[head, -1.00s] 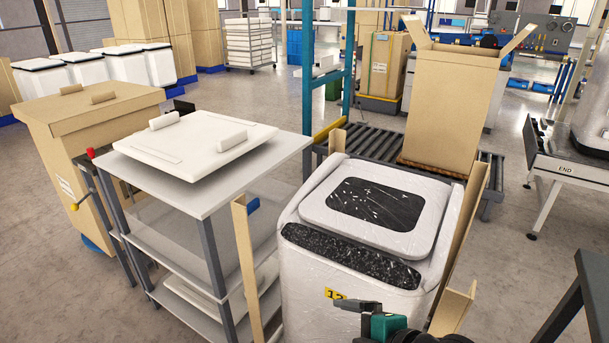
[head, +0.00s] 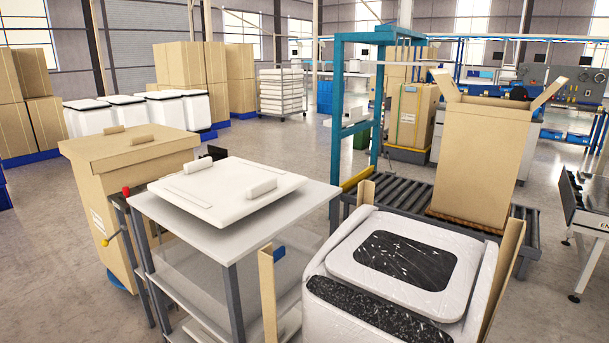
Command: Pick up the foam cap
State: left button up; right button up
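The foam cap (head: 229,191) is a white, flat, roughly square slab with two rolled white grips on top. It lies on the grey top shelf of a metal rack (head: 236,243), left of centre in the head view. Part of its near corner sits close to the shelf's front edge. Neither of my grippers shows in the head view now, and nothing touches the cap.
A white wrapped unit (head: 345,267) with black panels stands right of the rack, between cardboard posts. A closed cardboard box (head: 128,155) stands left. An open tall box (head: 480,160) rests on a roller conveyor (head: 523,225). A teal frame (head: 337,110) rises behind. Floor at left is clear.

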aim_at(221, 193)
jog(key=i+j+u, duration=0.3)
jog(key=j, duration=0.3)
jog(key=i+j+u, duration=0.3)
jog(key=i+j, duration=0.15)
jog(key=j, duration=0.1)
